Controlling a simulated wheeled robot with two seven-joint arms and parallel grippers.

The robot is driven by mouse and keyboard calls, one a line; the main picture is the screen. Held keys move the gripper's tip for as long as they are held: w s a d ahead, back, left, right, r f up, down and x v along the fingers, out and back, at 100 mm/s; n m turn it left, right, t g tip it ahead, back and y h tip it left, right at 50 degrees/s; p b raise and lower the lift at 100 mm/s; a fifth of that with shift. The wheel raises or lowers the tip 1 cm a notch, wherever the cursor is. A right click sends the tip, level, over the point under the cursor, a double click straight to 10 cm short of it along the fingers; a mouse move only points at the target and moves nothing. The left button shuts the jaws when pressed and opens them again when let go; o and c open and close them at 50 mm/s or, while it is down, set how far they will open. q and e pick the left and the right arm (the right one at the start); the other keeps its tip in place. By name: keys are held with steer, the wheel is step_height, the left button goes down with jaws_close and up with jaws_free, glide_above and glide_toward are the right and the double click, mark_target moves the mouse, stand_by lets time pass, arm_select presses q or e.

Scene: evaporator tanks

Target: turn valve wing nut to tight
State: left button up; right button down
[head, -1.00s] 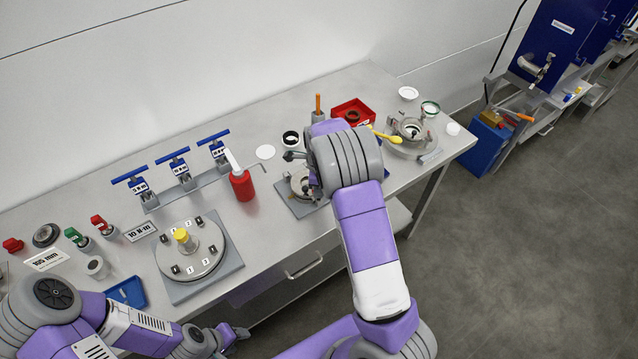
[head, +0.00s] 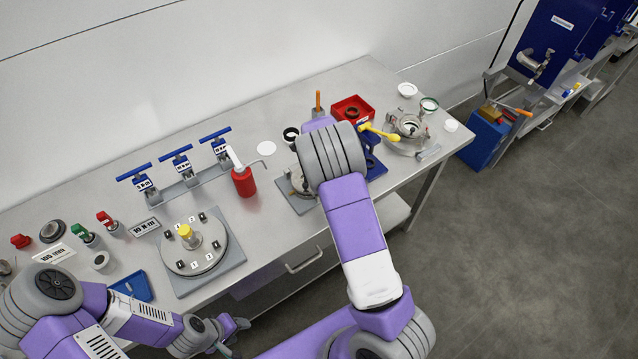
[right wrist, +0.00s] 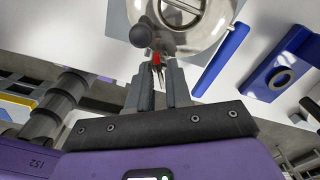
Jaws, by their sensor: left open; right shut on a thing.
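The valve's round metal body (head: 297,182) sits on a grey plate (head: 285,187) on the bench, mostly covered by my right arm in the head view. In the right wrist view its shiny metal body (right wrist: 205,22) fills the top, with a dark ball knob (right wrist: 140,36) beside it. My right gripper (right wrist: 158,72) is shut on a small red-marked part (right wrist: 156,60) at the edge of the valve, which I take for the wing nut. The rest of the nut is hidden by the fingers. My left gripper (head: 236,326) is open and empty in front of the bench's front edge.
A red bottle (head: 244,181) with a bent spout stands left of the valve. A round plate with a yellow-topped centre (head: 186,231) is further left. A red tray (head: 352,108) and another metal fitting (head: 408,127) are at the right. Blue T-handled tools (head: 180,163) stand behind.

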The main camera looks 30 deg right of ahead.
steer(key=c, duration=1.3)
jaws_free()
step_height(320, 180, up, 8)
steer(key=shift+f, duration=0.2)
steer(key=shift+s+f, duration=0.1)
